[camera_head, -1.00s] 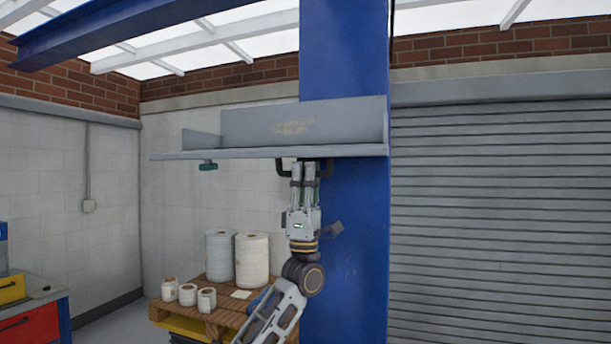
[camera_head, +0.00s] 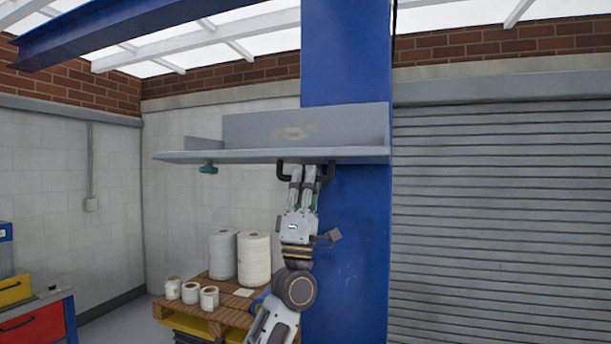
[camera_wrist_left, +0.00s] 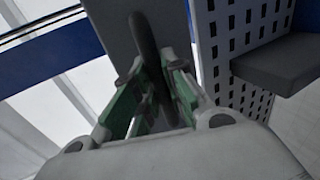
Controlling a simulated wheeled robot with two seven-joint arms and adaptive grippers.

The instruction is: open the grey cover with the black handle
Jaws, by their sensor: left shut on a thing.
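The grey cover (camera_head: 270,155) is a wide flat panel with a raised back part, set against the blue column. Its black handle (camera_head: 283,172) hangs under the front edge, toward the right. My left gripper (camera_head: 307,172) reaches up from below and is shut on the black handle. In the left wrist view the black handle (camera_wrist_left: 143,38) runs between the green-padded fingers of the left gripper (camera_wrist_left: 155,85). The fingers partly hide the handle. My right gripper is not in view.
A blue column (camera_head: 345,240) stands right behind my arm. A wooden pallet (camera_head: 222,318) with white film rolls (camera_head: 254,258) stands below left. A small green knob (camera_head: 208,170) hangs under the cover's left side. A grey roller shutter (camera_head: 500,220) fills the right.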

